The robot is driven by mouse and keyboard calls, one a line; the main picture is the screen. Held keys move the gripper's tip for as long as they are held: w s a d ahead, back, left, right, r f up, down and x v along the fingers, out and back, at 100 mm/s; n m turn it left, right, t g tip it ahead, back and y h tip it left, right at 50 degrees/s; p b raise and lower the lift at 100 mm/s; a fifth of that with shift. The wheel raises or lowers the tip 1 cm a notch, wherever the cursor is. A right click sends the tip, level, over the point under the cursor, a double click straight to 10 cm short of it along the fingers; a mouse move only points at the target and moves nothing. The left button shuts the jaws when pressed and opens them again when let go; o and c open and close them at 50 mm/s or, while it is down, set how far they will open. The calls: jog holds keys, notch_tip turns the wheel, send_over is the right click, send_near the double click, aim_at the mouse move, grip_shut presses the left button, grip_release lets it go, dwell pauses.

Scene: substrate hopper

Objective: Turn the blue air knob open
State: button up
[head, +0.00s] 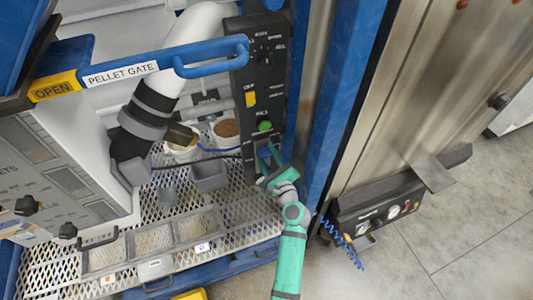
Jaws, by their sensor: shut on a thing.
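My gripper (268,158) is at the lower part of the tall black control panel (247,100), just below its green button (264,126). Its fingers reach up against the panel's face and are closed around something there. The blue air knob cannot be made out clearly; it appears to be between the fingers and mostly hidden by them. Its turn angle cannot be read. My teal arm comes up from below, right of the mesh shelf.
A blue handle marked PELLET GATE (120,75) crosses the upper left. White cups (226,130) and grey bins (209,175) stand on the mesh shelf (235,225) to the left. Floor at lower right is clear.

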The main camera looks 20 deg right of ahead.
jog(key=n, duration=0.6)
jog(key=shift+n, duration=0.3)
jog(key=n, duration=0.6)
jog(key=shift+d+r, duration=0.1)
dwell(0.3)
jog(key=o, duration=1)
jog(key=shift+o, duration=0.2)
jog(key=s, duration=1.1)
jog(key=shift+d, duration=0.15)
jog(key=shift+w, duration=0.1)
